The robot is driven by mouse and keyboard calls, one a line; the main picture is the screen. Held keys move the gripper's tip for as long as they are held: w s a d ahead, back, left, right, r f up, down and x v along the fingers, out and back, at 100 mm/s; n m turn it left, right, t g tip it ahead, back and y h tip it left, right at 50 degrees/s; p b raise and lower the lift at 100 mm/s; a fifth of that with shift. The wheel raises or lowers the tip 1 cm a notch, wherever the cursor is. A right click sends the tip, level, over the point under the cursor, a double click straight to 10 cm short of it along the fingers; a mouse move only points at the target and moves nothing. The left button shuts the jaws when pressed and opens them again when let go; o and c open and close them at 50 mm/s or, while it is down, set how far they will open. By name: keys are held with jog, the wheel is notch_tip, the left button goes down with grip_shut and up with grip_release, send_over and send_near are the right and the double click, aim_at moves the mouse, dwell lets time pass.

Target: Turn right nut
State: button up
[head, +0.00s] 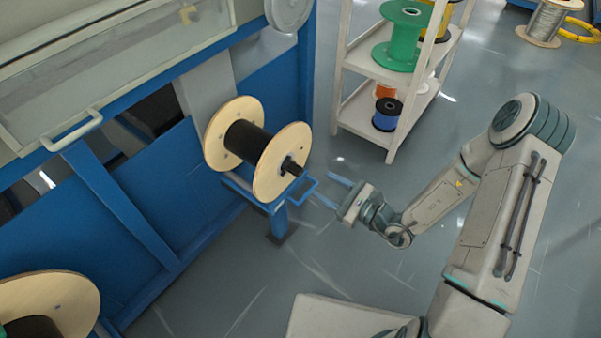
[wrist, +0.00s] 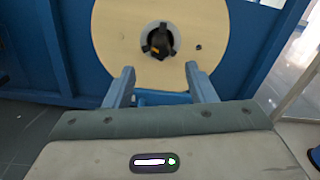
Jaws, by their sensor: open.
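The right nut (head: 291,166) is a dark piece on the shaft end at the centre of a wooden spool (head: 267,170) wound with black cable. In the wrist view the nut (wrist: 159,42) faces me at the middle of the spool's disc (wrist: 112,38), inside a light ring. My gripper (head: 328,190) is open and empty, its two blue fingers pointing at the spool from the right. In the wrist view my gripper (wrist: 160,85) shows its fingers apart, below the nut and not touching it.
A blue stand (head: 279,220) with a blue handle (head: 304,190) carries the spool, close to my fingers. A white shelf (head: 364,115) with several spools stands behind. Another wooden spool (head: 60,300) is at lower left. The floor around my gripper is clear.

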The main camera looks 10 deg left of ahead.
aim_at(301, 172)
jog(key=b+x, duration=0.2)
jog(key=x, duration=0.7)
jog(key=shift+w+a, duration=0.15)
jog(key=shift+a, duration=0.05)
jog(key=c, duration=1)
